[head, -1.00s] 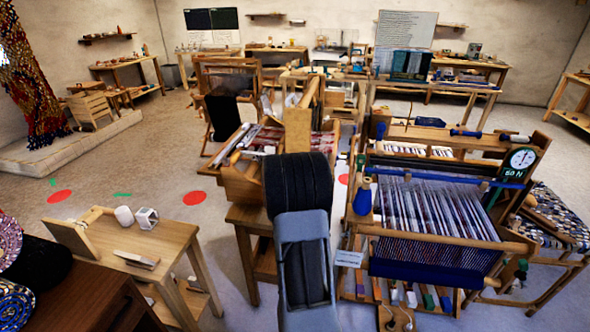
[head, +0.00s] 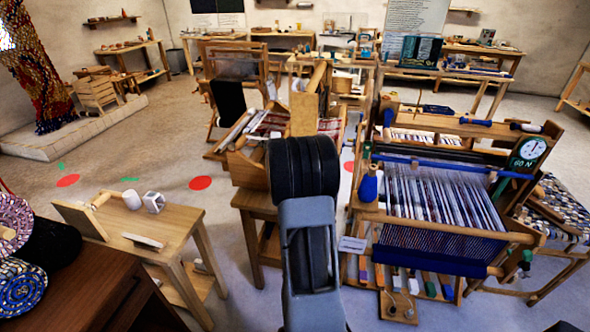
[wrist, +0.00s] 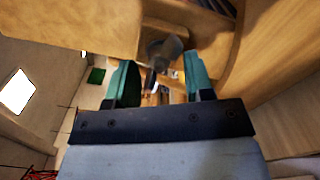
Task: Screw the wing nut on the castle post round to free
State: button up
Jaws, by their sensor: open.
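In the wrist view, a dark grey winged piece that looks like the wing nut (wrist: 163,50) sits by a pale wooden part, just beyond my gripper (wrist: 159,75). The two teal fingers are open, one on each side of the line to the nut. I cannot tell whether the fingers reach past its wings; no contact is clear. In the head view, my arm covers the gripper and the nut. An upright wooden post (head: 304,112), perhaps the castle post, rises just behind my arm, on the small loom.
A large loom (head: 440,205) with a striped warp and a dial gauge (head: 527,152) stands close on the right. A small wooden table (head: 170,222) stands left with a few items. Floor is free between that table and the small loom's stand.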

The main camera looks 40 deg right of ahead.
jog(key=v, duration=1.2)
jog(key=shift+a+b, duration=0.3)
jog(key=shift+s, duration=0.1)
jog(key=w+a+f+m+g+y+p, duration=0.1)
jog(key=a+f+m+g+y, duration=0.1)
jog(key=a+f+m+y, duration=0.75)
jog(key=s+a+r+m+g+y+p, duration=0.1)
jog(key=s+a+r+g+y+p, duration=0.1)
jog(key=s+a+r, duration=0.3)
jog(key=s+a+r+m+g+y+p, duration=0.1)
jog(key=s+a+r, duration=0.4)
jog(key=a+r, duration=0.5)
jog(key=a+g+y+p, duration=0.1)
jog(key=a+y, duration=0.1)
jog(key=a, duration=0.2)
jog(key=shift+s+r+y+p, duration=0.25)
jog(key=shift+s+y+p, duration=0.1)
jog(key=shift+s+p, duration=0.05)
